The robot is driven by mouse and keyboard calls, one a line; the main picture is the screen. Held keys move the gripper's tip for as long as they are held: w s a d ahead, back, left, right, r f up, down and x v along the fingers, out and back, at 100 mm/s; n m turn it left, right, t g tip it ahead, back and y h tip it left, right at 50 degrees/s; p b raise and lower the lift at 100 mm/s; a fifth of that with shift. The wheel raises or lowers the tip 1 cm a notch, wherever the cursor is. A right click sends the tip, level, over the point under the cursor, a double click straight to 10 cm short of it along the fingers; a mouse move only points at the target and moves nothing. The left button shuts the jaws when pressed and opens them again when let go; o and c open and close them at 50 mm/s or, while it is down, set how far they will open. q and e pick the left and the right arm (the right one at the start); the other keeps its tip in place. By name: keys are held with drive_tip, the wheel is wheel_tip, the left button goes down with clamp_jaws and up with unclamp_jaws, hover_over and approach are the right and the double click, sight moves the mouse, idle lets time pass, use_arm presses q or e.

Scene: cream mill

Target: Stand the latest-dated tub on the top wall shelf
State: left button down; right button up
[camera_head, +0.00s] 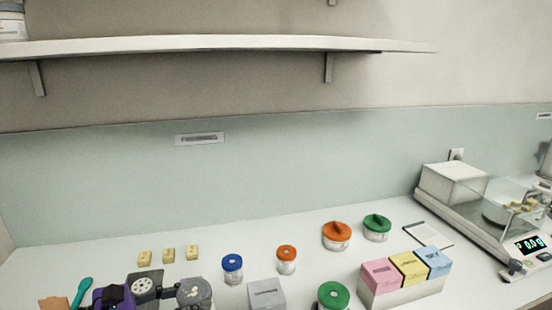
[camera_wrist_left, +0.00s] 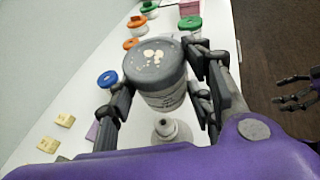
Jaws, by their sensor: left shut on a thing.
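My left gripper (camera_wrist_left: 155,95) is shut on a white tub with a grey lid (camera_wrist_left: 154,62), marked with cream blotches. The tub looks roughly upright; the grey lid (camera_head: 194,293) also shows at the bottom of the head view. Other tubs on the counter have a blue lid (camera_head: 232,263), a small orange lid (camera_head: 286,253), a large orange lid (camera_head: 337,230), a green lid (camera_head: 377,223) and a front green lid (camera_head: 333,295). No dates are readable. A wall shelf (camera_head: 200,44) crosses the head view. My right gripper (camera_wrist_left: 296,91) has its fingers apart over the floor, empty.
A tub (camera_head: 12,22) stands at the shelf's left end. A bracket (camera_head: 332,2) shows above; any higher shelf board is out of view. Pink, yellow and blue boxes (camera_head: 408,267), a grey box (camera_head: 266,294), yellow blocks (camera_head: 168,255) and a scale (camera_head: 500,215) occupy the counter.

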use_arm(q)
drive_tip(key=shift+w+r, duration=0.5)
drive_tip(key=shift+r, duration=0.3)
drive_tip(key=shift+s+a+f, duration=0.1)
drive_tip(key=shift+s+f, duration=0.4)
drive_tip(key=shift+f, duration=0.3)
idle(0.4)
idle(1.0)
idle(0.4)
